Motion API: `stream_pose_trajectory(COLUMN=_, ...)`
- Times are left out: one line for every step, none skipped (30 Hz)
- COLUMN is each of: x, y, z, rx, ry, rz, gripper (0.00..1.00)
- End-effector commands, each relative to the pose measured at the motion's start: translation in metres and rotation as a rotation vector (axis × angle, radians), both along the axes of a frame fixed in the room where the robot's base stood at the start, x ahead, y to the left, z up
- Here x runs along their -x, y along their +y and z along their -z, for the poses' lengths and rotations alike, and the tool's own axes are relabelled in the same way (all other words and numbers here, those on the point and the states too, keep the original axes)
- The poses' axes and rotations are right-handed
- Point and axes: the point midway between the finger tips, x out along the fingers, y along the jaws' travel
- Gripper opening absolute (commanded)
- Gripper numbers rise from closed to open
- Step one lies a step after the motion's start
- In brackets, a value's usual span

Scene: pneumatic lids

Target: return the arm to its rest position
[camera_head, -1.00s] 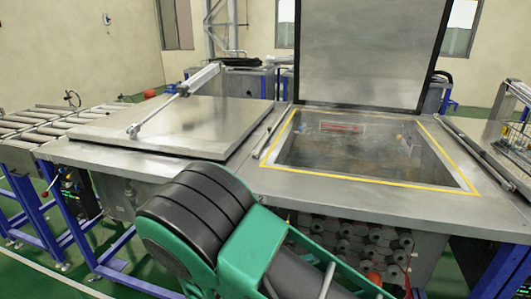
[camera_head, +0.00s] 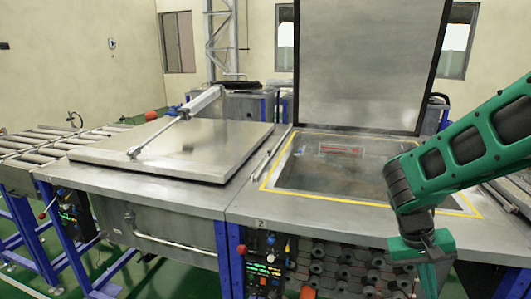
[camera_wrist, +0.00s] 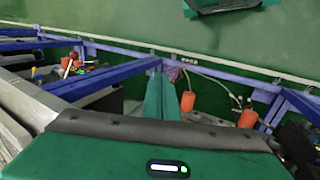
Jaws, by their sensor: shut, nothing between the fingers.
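My green and black arm (camera_head: 455,150) reaches in from the right edge in the head view and bends downward in front of the right-hand tank. Its end runs toward the bottom of that view, and I cannot make out the fingertips there. In the wrist view my gripper (camera_wrist: 162,82) shows as two green fingers lying together, with nothing between them. They point toward the blue frame and green floor below. No object is held.
The left tank's lid (camera_head: 175,148) is down. The right lid (camera_head: 360,65) stands upright behind its open, yellow-edged tank (camera_head: 300,195). A roller conveyor (camera_head: 45,145) is at left. The wrist view shows blue frame beams (camera_wrist: 105,78) and orange parts (camera_wrist: 187,101) near my fingers.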

Motion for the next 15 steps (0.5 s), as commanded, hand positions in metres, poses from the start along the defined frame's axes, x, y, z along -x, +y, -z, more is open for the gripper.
stream_pose_trajectory(x=0.012, y=-0.009, z=-0.008, rx=-0.036, ry=-0.013, rz=0.036, gripper=0.00)
stream_pose_trajectory(x=0.019, y=-0.012, z=-0.012, rx=-0.058, ry=-0.019, rz=0.053, gripper=0.00)
stream_pose_trajectory(x=0.029, y=-0.016, z=-0.017, rx=-0.084, ry=-0.025, rz=0.075, gripper=0.00)
stream_pose_trajectory(x=0.036, y=-0.019, z=-0.021, rx=-0.105, ry=-0.031, rz=0.089, gripper=0.00)
stream_pose_trajectory(x=0.044, y=-0.021, z=-0.025, rx=-0.125, ry=-0.037, rz=0.104, gripper=0.00)
stream_pose_trajectory(x=0.053, y=-0.024, z=-0.030, rx=-0.150, ry=-0.047, rz=0.123, gripper=0.00)
stream_pose_trajectory(x=0.061, y=-0.026, z=-0.033, rx=-0.169, ry=-0.053, rz=0.138, gripper=0.00)
stream_pose_trajectory(x=0.068, y=-0.028, z=-0.036, rx=-0.188, ry=-0.063, rz=0.151, gripper=0.00)
stream_pose_trajectory(x=0.078, y=-0.030, z=-0.041, rx=-0.211, ry=-0.074, rz=0.168, gripper=0.00)
stream_pose_trajectory(x=0.085, y=-0.031, z=-0.044, rx=-0.229, ry=-0.083, rz=0.179, gripper=0.00)
stream_pose_trajectory(x=0.093, y=-0.032, z=-0.047, rx=-0.245, ry=-0.092, rz=0.191, gripper=0.00)
stream_pose_trajectory(x=0.102, y=-0.032, z=-0.051, rx=-0.266, ry=-0.104, rz=0.204, gripper=0.00)
stream_pose_trajectory(x=0.109, y=-0.032, z=-0.054, rx=-0.279, ry=-0.114, rz=0.216, gripper=0.00)
stream_pose_trajectory(x=0.115, y=-0.032, z=-0.057, rx=-0.293, ry=-0.123, rz=0.224, gripper=0.00)
stream_pose_trajectory(x=0.124, y=-0.032, z=-0.060, rx=-0.309, ry=-0.135, rz=0.236, gripper=0.00)
